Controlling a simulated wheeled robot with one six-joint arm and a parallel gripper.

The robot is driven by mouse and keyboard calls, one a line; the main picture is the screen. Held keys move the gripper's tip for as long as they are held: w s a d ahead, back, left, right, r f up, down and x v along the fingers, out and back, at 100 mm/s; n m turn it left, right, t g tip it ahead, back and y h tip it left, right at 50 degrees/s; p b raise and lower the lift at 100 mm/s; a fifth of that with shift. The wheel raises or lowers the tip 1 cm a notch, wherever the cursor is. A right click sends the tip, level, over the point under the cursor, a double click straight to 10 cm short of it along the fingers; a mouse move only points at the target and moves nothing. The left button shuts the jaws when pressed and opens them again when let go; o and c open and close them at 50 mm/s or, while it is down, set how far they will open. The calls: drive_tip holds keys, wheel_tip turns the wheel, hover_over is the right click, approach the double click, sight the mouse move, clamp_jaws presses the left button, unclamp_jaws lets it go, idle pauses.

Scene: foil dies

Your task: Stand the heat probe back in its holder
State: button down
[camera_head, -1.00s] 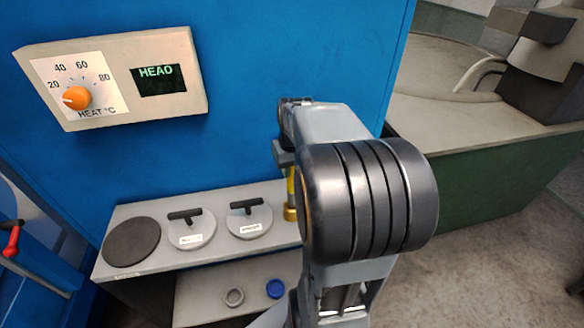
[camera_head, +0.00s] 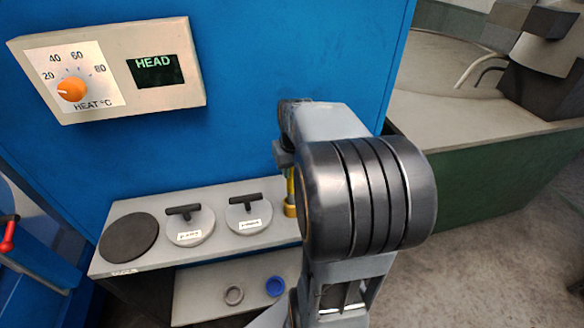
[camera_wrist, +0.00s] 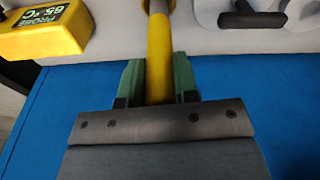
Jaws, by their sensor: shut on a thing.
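The heat probe has a yellow handle (camera_wrist: 158,65) and a grey metal part at its far end, cut off by the top of the wrist view. My gripper (camera_wrist: 159,76) is shut on the yellow handle, with one green finger on each side. In the head view, a strip of the yellow probe (camera_head: 290,184) shows upright beside my arm, with a wider yellow-brass piece (camera_head: 290,210) at its foot near the shelf's right end. My arm hides the rest. I cannot tell whether that piece is the holder or whether the probe is seated in it.
A yellow probe readout box (camera_wrist: 45,40) shows 65 °C. Two grey dies with black handles (camera_head: 190,226) (camera_head: 248,215) and a dark round plate (camera_head: 129,239) sit on the grey shelf (camera_head: 105,264). A blue wall (camera_head: 240,90) stands behind.

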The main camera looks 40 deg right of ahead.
sight(292, 192)
drive_tip(key=shift+f+b, duration=1.4)
drive_tip(key=shift+f, duration=0.5)
drive_tip(key=c, duration=0.8)
unclamp_jaws()
drive_tip(key=shift+r, duration=0.1)
drive_tip(key=r, duration=0.4)
drive_tip(key=s+r, duration=0.1)
drive_tip(key=r, duration=0.8)
drive_tip(key=shift+s+a+r, duration=0.25)
drive_tip(key=shift+s+r, duration=0.05)
